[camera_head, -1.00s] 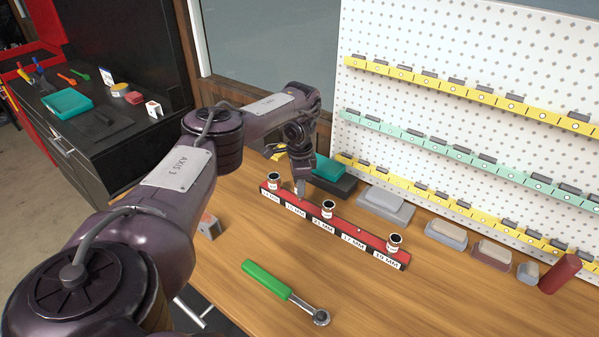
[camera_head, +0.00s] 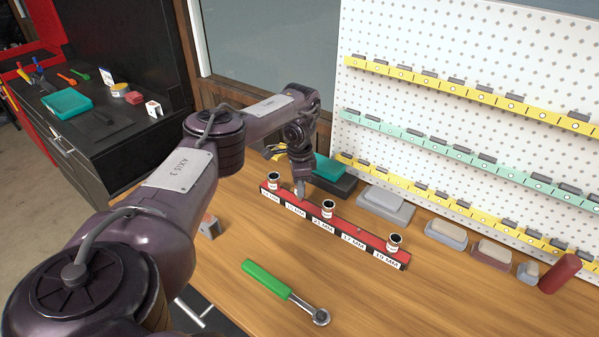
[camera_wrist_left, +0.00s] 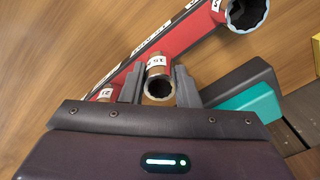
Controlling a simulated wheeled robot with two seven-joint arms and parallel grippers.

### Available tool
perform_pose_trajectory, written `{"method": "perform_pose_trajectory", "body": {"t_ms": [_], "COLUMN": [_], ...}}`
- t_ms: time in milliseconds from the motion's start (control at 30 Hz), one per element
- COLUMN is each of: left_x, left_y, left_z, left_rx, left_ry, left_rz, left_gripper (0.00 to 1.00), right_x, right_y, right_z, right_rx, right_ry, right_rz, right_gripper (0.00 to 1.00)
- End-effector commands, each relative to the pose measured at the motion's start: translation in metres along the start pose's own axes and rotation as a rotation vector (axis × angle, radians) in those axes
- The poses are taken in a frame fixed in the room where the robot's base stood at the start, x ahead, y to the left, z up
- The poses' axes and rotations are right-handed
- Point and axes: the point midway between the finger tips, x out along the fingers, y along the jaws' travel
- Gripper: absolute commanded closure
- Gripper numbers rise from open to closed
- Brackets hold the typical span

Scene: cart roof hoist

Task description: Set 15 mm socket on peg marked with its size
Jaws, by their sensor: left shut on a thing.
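A red rail (camera_head: 345,228) with white size labels lies on the wooden bench. Sockets stand at its first (camera_head: 274,180), third (camera_head: 328,209) and last (camera_head: 394,242) places; the fourth peg (camera_head: 360,230) is bare. My left gripper (camera_head: 300,190) points down at the second place, whose label appears to read 15 MM. In the left wrist view its two fingers are shut on a silver socket (camera_wrist_left: 158,90) with a white label, in line with the rail. I cannot tell whether this socket is fully seated on the peg. My right gripper is not in view.
A green-handled ratchet (camera_head: 285,290) lies in front of the rail. Grey trays (camera_head: 385,205) and a red cylinder (camera_head: 560,273) stand behind and to the right, below the pegboard (camera_head: 470,70). A dark box with a teal top (camera_head: 328,168) sits close behind the gripper.

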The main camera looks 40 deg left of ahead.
Motion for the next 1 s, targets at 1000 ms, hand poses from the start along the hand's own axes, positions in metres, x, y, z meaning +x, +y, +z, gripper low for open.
{"method": "perform_pose_trajectory", "body": {"t_ms": [1000], "left_x": [0.025], "left_y": [0.000], "left_z": [0.000], "left_rx": [0.000], "left_ry": [0.001], "left_rz": [0.000], "left_gripper": [0.71], "right_x": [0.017], "right_y": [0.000], "right_z": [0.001], "right_rx": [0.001], "right_ry": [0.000], "right_rz": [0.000], "right_gripper": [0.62]}}
